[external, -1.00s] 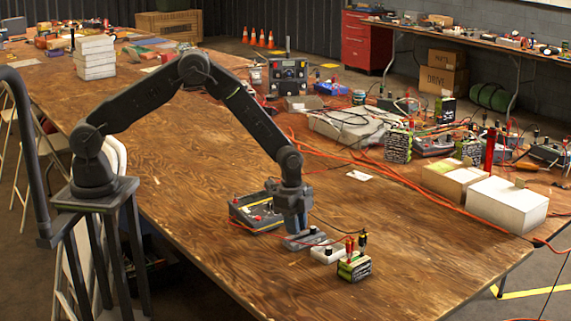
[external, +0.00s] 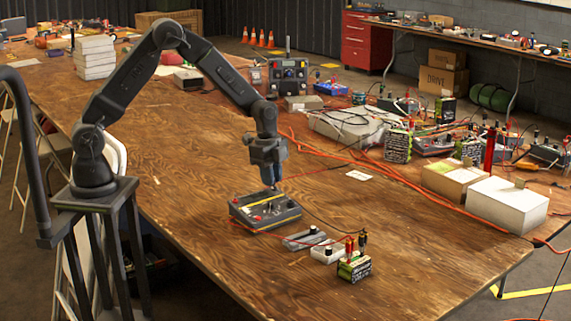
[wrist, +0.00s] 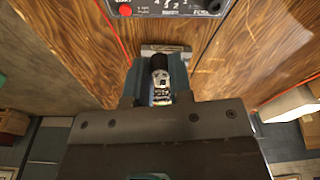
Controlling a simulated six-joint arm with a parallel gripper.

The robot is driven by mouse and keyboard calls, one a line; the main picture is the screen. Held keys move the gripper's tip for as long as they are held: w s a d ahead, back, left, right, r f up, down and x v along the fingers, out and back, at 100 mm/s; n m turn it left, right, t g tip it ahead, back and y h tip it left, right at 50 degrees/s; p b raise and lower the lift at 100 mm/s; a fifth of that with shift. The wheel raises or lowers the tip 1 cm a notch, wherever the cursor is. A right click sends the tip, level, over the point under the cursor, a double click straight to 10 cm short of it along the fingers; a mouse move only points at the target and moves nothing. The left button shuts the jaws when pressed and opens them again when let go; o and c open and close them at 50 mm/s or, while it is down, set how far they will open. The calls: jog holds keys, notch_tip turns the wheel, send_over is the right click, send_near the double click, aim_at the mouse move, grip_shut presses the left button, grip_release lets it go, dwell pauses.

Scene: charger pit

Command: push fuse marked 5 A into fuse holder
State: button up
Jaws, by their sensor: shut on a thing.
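The panel box also shows at the top of the wrist view (wrist: 190,8), with a red knob and printed digits. I cannot tell which part of the panel is the fuse holder.
A grey block (external: 303,239), a white block (external: 327,252) and a green-black battery (external: 354,267) with wired terminals stand in front of the panel box. Thin red and black wires run near my gripper. White boxes (external: 507,204) stand to the right.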

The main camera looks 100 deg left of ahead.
jog(key=shift+w+a, duration=0.1)
send_over(291, 206)
jog(key=a, duration=0.1)
jog(key=shift+s+f, duration=0.25)
dwell(0.3)
jog(key=shift+f, duration=0.15)
jog(key=shift+f, duration=2.4)
jog(key=shift+f, duration=0.95)
dwell(0.6)
jog(key=o, duration=0.8)
